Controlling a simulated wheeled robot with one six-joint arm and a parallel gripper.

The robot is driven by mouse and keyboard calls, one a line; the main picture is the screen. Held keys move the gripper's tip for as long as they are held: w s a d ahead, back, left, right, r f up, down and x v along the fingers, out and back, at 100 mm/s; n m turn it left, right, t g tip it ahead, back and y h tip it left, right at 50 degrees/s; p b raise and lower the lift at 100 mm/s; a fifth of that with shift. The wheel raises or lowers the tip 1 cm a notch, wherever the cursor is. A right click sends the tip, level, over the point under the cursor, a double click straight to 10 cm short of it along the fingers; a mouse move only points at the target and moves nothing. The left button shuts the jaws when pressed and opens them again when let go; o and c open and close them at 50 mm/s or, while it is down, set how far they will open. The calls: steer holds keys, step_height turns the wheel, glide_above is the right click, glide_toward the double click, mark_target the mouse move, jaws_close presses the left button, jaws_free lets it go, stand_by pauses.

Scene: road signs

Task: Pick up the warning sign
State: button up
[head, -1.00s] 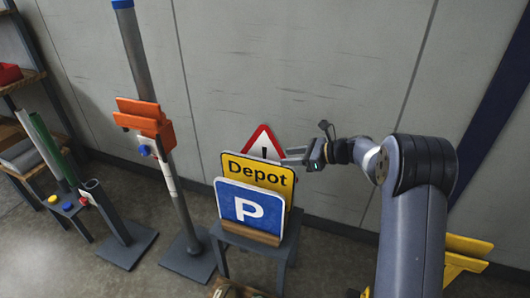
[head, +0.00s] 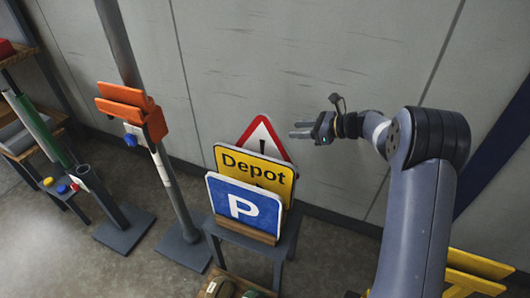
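The warning sign (head: 263,132), a white triangle with a red border and a black mark, stands upright at the back of a small stand (head: 283,240). Its lower part is hidden behind the yellow Depot sign (head: 255,167). The blue P sign (head: 244,205) stands in front of both. My gripper (head: 299,129) is to the right of the warning sign's upper part, with its fingers pointing left. A gap shows between the two fingers and nothing is in them. How far it is in depth from the sign is hard to tell.
A grey wall (head: 350,50) rises close behind the stand. To the left is a post with an orange bracket (head: 133,105), then another post with coloured buttons (head: 62,189). A shelf (head: 22,110) stands at the far left. Yellow bars (head: 480,262) are at the lower right.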

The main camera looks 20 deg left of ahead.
steer(key=b, duration=0.5)
glide_toward(270, 144)
steer(key=x, duration=0.8)
steer(key=p+x, duration=0.1)
steer(key=shift+w+a+f, duration=0.25)
steer(key=shift+w+f, duration=0.1)
steer(key=shift+w, duration=0.05)
jaws_close()
steer(key=shift+r, duration=0.1)
stand_by(0.7)
